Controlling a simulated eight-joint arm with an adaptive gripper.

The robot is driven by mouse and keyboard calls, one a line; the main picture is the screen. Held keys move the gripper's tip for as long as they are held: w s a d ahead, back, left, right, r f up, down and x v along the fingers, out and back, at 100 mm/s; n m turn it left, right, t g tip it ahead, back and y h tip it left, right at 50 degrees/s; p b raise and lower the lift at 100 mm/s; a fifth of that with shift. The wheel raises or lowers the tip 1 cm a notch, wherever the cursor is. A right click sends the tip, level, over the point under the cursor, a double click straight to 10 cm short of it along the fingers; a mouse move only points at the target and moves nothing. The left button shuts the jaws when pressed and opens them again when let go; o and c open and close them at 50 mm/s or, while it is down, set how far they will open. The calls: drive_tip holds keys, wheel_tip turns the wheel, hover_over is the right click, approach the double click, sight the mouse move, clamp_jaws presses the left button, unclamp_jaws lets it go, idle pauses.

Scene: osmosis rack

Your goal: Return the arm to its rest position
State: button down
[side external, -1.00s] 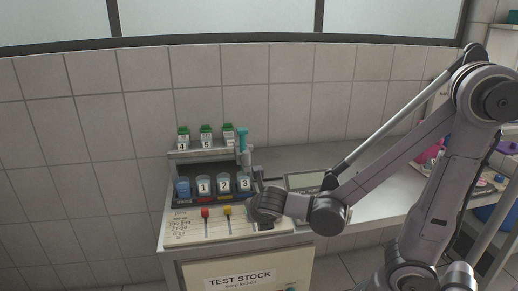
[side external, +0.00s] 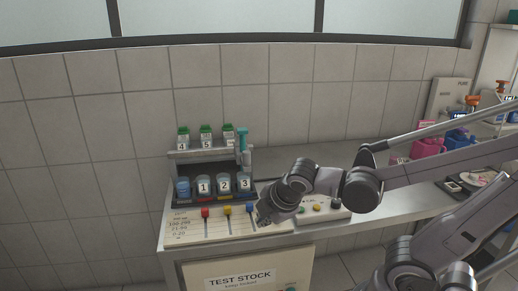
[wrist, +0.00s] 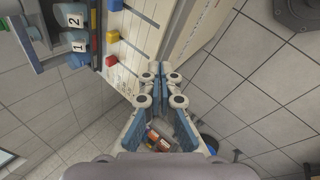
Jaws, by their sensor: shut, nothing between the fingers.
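The rack (side external: 182,155) stands at the back of the panel. Numbered jars 1 (side external: 204,186), 2 (side external: 224,184) and 3 (side external: 244,183) sit in its lower row. Green-capped jars 4 (side external: 183,142) and 5 (side external: 206,139) stand on its top shelf, with another beside them.
Red (side external: 205,212), yellow (side external: 227,210) and blue (side external: 249,209) sliders are on the panel. A button box (side external: 335,212) lies to the right. A pink container (side external: 428,147) and other items stand at the far right. The bench behind the gripper is largely clear.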

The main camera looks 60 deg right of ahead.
drive_tip(key=m+y, duration=0.1)
drive_tip(key=m, duration=0.3)
drive_tip(key=s+a+r+m+y, duration=0.1)
drive_tip(key=m, duration=0.3)
drive_tip(key=s+a+r+m+t, duration=0.1)
drive_tip(key=m, duration=0.4)
drive_tip(key=shift+r+y, duration=0.25)
drive_tip(key=shift+y, duration=0.15)
